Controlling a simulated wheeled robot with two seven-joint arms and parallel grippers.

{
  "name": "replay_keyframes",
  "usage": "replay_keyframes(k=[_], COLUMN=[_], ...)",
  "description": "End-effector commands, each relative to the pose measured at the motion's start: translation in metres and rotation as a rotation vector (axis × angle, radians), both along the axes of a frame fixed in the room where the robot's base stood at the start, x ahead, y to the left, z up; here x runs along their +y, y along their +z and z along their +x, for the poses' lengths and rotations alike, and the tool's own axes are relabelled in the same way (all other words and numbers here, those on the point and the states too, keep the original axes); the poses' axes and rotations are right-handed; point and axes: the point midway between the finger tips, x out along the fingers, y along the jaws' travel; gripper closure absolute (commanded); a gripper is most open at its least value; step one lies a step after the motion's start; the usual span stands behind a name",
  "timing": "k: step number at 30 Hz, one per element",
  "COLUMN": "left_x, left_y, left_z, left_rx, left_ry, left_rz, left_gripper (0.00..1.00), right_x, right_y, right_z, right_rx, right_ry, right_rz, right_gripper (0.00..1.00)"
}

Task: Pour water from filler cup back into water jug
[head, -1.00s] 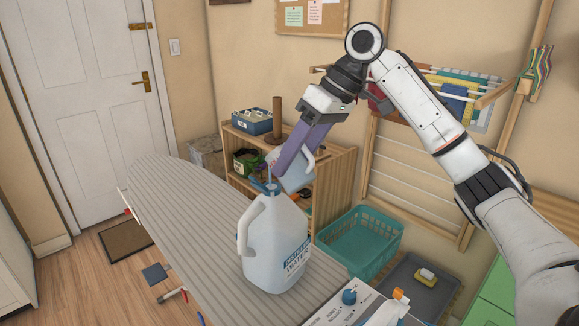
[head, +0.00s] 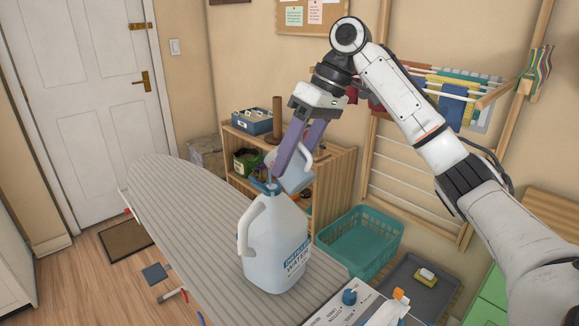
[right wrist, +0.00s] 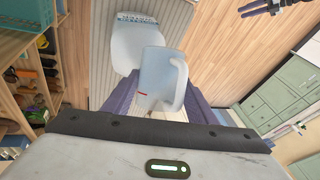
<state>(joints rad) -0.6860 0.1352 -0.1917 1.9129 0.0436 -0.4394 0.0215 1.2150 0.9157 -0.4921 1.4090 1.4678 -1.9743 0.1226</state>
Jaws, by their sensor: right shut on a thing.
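The water jug (head: 272,250), a translucent white gallon bottle labelled distilled water, stands upright on the striped ironing board, its mouth open at the top. My right gripper (head: 290,165) is shut on the filler cup (head: 300,176), a translucent cup with a side handle, beside and just behind the jug's mouth. The cup looks tilted; I cannot tell whether water flows. In the right wrist view the cup (right wrist: 156,78) hangs between the purple fingers, overlapping the jug (right wrist: 133,45). A dark jaw-like part, apparently my left gripper (right wrist: 262,7), shows at the top edge, its opening unclear.
The ironing board (head: 185,215) has free room left of the jug. A wooden shelf (head: 335,185) stands behind it. A teal basket (head: 360,243) and a grey tray (head: 420,285) lie to the right.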

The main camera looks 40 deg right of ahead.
Motion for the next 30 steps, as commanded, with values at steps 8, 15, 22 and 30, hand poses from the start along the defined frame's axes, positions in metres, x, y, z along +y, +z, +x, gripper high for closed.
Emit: replay_keyframes(k=[8, 15, 22, 30], left_x=[0.0000, 0.0000, -0.0001, 0.0000], left_y=[0.0000, -0.0001, -0.0001, -0.0001], left_z=[-0.0001, -0.0002, -0.0003, -0.0004], left_rx=[0.000, 0.000, 0.000, 0.001], left_ry=[0.000, 0.000, 0.000, 0.000], left_rz=[0.000, 0.000, 0.000, 0.000], left_gripper=[0.69, 0.69, 0.69, 0.69], right_x=[-0.0004, -0.0001, 0.0001, 0.0001], right_y=[0.0007, 0.0008, -0.0002, -0.0003], right_z=[0.0000, 0.0003, 0.0022, 0.0020], right_rx=[-0.003, 0.001, 0.060, 0.058], right_ry=[-0.001, 0.000, 0.000, -0.001], right_rz=[0.001, 0.001, -0.006, -0.006], right_gripper=[0.78, 0.78, 0.78, 0.78])
